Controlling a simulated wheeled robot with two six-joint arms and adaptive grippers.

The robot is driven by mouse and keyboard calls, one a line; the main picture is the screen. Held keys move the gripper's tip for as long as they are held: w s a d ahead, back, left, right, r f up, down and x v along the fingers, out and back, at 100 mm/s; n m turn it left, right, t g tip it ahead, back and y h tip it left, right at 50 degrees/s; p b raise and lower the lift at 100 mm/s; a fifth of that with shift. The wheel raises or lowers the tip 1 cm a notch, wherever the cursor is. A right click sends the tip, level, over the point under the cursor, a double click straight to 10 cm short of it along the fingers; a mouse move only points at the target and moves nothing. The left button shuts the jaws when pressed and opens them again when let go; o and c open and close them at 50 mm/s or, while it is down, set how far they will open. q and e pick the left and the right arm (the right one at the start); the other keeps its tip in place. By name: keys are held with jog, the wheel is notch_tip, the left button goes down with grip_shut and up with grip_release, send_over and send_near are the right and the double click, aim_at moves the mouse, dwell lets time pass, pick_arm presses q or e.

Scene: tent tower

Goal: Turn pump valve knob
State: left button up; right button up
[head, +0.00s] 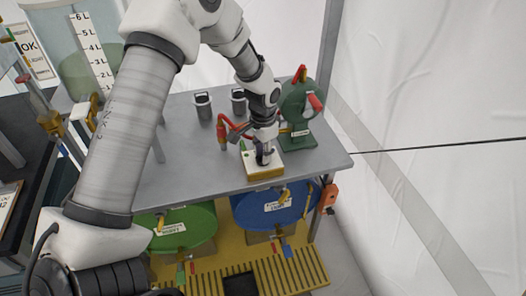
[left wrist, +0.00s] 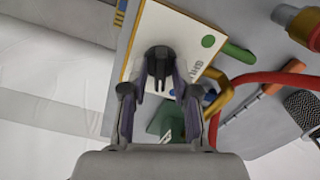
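A small white-topped panel box with yellow sides (head: 264,173) sits on the grey table near its front right. It carries a green dot, a blue dot and grey lettering in the left wrist view (left wrist: 166,27). My left gripper (head: 264,157) points down over the box. In the left wrist view its fingers (left wrist: 160,78) converge on both sides of a small dark knob (left wrist: 159,53) and appear closed on it. The fingers hide most of the knob, so its angle is hard to read. My right gripper is not in view.
A green pump (head: 298,112) with a red handle stands behind the box at right. A red hose (head: 233,126) arches beside it. Two dark cups (head: 203,107) stand farther back. Green (head: 180,232) and blue (head: 275,208) drums are below the table (head: 190,165), whose left front is bare.

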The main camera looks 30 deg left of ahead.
pick_arm(q)
grip_shut()
jog(key=shift+r+n+p, duration=0.15)
jog(key=shift+n+p, duration=0.65)
jog(key=shift+n, duration=0.1)
jog(key=n+p, duration=0.2)
jog(key=n, duration=0.1)
jog(key=shift+p, duration=0.3)
jog(key=n+p, duration=0.3)
jog(key=n, duration=0.1)
jog(key=shift+n, duration=0.3)
jog(key=shift+n+p, duration=0.7)
jog(key=shift+n, duration=0.5)
jog(key=shift+f, duration=0.2)
